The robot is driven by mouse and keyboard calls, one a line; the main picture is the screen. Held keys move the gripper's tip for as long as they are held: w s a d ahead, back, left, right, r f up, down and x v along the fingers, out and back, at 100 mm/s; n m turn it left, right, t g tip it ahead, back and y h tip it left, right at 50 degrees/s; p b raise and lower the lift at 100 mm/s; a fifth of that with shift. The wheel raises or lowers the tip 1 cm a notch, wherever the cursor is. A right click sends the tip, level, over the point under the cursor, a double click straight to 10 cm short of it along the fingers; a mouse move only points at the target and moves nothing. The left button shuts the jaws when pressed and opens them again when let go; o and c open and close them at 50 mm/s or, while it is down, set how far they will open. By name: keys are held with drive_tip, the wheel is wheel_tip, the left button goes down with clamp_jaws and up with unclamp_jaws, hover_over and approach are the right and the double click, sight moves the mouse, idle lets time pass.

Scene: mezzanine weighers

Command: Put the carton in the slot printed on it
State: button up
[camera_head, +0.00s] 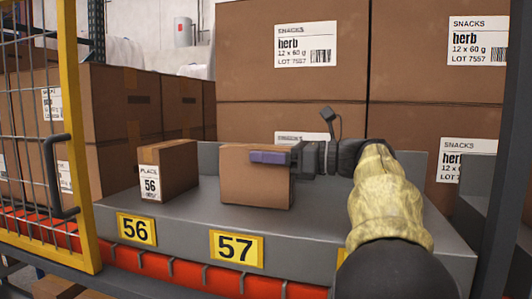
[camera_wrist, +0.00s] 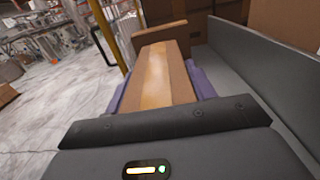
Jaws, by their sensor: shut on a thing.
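A brown carton (camera_head: 256,188) stands on the grey shelf (camera_head: 185,217) behind the yellow plate marked 57 (camera_head: 236,247). My gripper (camera_head: 268,157) is shut on this carton near its top. In the wrist view the carton (camera_wrist: 163,78) shows its taped top between the purple fingers (camera_wrist: 163,84). No printed label shows on the carton's visible faces. A second carton (camera_head: 168,168) with a label reading "PLACE 56" stands to the left, behind the yellow plate marked 56 (camera_head: 136,229). The gap between the held carton's underside and the shelf cannot be told clearly.
A yellow mesh gate (camera_head: 80,150) with a dark handle stands at the left. Large stacked "herb" boxes (camera_head: 290,85) fill the back. The grey shelf has a raised back wall (camera_wrist: 250,65). My arm covers the shelf's right part and most of another plate there.

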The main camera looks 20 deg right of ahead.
drive_tip(key=o, duration=1.3)
drive_tip(key=shift+f, duration=0.1)
drive_tip(key=b+v, duration=0.4)
drive_tip(key=v, duration=0.8)
